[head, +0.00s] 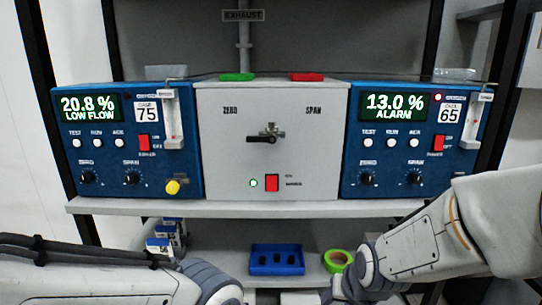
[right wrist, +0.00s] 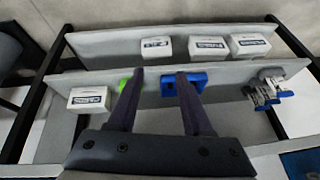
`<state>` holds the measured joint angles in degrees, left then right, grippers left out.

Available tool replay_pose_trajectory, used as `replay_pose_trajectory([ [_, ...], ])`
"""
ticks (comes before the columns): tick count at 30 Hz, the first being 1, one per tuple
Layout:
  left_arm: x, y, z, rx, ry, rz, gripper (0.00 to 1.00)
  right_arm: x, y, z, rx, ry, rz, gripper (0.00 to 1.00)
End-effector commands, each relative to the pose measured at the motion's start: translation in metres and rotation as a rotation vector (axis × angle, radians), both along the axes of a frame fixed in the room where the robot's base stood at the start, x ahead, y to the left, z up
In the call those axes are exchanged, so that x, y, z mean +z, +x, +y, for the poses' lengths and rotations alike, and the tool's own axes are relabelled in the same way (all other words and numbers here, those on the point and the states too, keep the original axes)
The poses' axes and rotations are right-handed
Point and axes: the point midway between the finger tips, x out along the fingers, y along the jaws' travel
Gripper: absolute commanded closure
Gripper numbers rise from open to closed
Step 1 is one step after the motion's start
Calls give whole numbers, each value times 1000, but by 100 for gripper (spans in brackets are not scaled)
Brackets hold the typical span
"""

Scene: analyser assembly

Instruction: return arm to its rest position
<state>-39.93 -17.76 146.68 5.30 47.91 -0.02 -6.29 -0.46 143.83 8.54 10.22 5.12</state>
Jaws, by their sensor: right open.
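My right arm (head: 430,235) comes in from the right in the head view and reaches down to the lower shelf; its gripper is not clearly visible there. In the right wrist view my right gripper (right wrist: 160,74) is open, with two dark fingers apart and nothing between them. Its fingers overlap the view of a blue tray (right wrist: 197,82) and a green tape roll (right wrist: 124,84); I cannot tell how close they are. My left arm (head: 90,280) lies along the bottom left of the head view, its gripper out of frame.
Two blue analysers (head: 125,160) (head: 395,170) flank a grey valve panel (head: 225,150) on the upper shelf (head: 250,209). White boxes (right wrist: 206,47) also show in the right wrist view.

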Motion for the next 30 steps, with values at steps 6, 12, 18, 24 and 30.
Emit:
replay_pose_trajectory([
  [6,0,0,0,0,0,0,100,-23,-40,-32,72,-87,161,50],
  [12,0,0,0,0,0,0,100,-24,-63,-27,160,-122,231,50],
  [18,0,0,0,0,0,0,100,-14,-78,4,266,-123,253,50],
  [24,0,0,0,0,0,0,100,-2,-103,37,395,-129,281,50],
  [30,0,0,0,0,0,0,100,11,-136,67,542,-139,313,50],
])
